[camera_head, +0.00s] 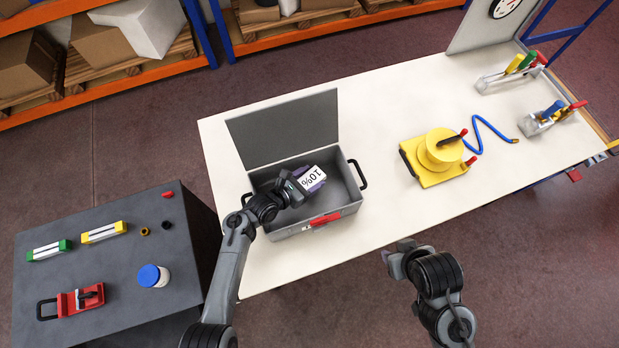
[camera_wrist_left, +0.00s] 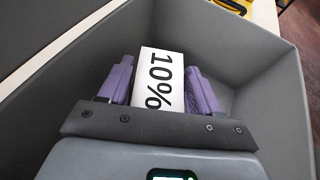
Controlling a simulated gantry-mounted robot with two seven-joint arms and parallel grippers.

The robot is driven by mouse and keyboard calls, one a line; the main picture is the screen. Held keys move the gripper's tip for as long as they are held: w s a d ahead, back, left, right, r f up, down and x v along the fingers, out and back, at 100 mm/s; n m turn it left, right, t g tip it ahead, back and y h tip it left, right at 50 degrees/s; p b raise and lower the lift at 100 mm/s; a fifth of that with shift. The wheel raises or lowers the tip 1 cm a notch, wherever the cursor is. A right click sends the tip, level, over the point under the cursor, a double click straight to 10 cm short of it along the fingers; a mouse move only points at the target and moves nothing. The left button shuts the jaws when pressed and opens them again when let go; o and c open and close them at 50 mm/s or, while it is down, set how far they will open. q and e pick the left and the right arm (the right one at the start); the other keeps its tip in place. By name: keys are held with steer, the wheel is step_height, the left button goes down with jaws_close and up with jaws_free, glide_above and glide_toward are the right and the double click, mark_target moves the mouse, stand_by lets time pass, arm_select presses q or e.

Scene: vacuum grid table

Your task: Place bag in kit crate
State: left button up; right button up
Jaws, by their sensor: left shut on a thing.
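The bag (camera_head: 312,177) is a white block marked "10%". It is at the crate's opening in the head view, and in the left wrist view the bag (camera_wrist_left: 160,75) sits between the purple fingers. My left gripper (camera_head: 306,181) is shut on it; the left gripper also shows in the left wrist view (camera_wrist_left: 160,88). The kit crate (camera_head: 337,210) is a grey open box with its lid raised at the back. Its walls surround the bag in the wrist view; I cannot tell whether the bag touches the floor. My right gripper (camera_head: 396,260) is off the table's front edge, its fingers unclear.
A yellow reel device (camera_head: 438,155) with a blue hose (camera_head: 487,130) stands right of the crate. Clamps (camera_head: 510,75) lie at the far right. A dark side table (camera_head: 110,280) at left holds a red tool, a blue-lidded jar and small parts. The white table (camera_head: 400,215) is clear in front of the reel.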

arm_select(q)
steer(key=shift+s+a+f, duration=0.15)
steer(key=shift+s+f, duration=0.05)
steer(key=shift+f, duration=0.5)
steer(key=o, duration=1.1)
steer(key=shift+a+f, duration=0.15)
steer(key=shift+f, duration=0.05)
steer(key=shift+c, duration=0.2)
steer(key=shift+w+r, duration=0.15)
steer(key=shift+r, duration=0.35)
steer(key=r+p+v, duration=0.1)
steer(key=v, duration=0.6)
steer(key=shift+r+p, duration=0.2)
steer(key=shift+p, duration=0.1)
